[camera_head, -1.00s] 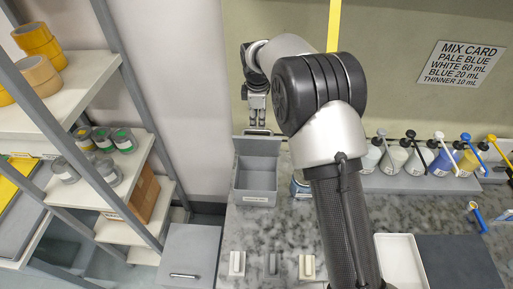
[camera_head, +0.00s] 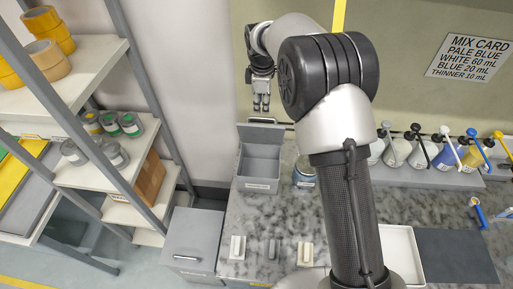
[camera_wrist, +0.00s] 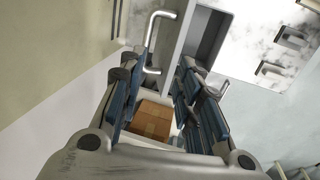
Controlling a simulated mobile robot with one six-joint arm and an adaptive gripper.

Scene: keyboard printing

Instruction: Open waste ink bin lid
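A grey box (camera_head: 259,174) stands on the counter, with a label too small to read on its front. Its lid (camera_head: 262,134) is raised at the back, with a bar handle (camera_head: 262,120) on it, and the inside looks empty. In the wrist view a bent metal handle (camera_wrist: 154,70) shows near my left finger. A second grey bin (camera_head: 193,238), with a handle on top, stands shut on the floor. I cannot read which is the waste ink bin. My gripper (camera_head: 261,107) is open and empty, above and apart from the raised lid; it also shows in the wrist view (camera_wrist: 158,85).
A paint can (camera_head: 304,174) stands right of the counter box. Several pump bottles (camera_head: 420,155) line the back right. Small light blocks (camera_head: 238,247) and a white tray (camera_head: 402,250) lie on the counter. A shelf rack (camera_head: 90,85) stands at left.

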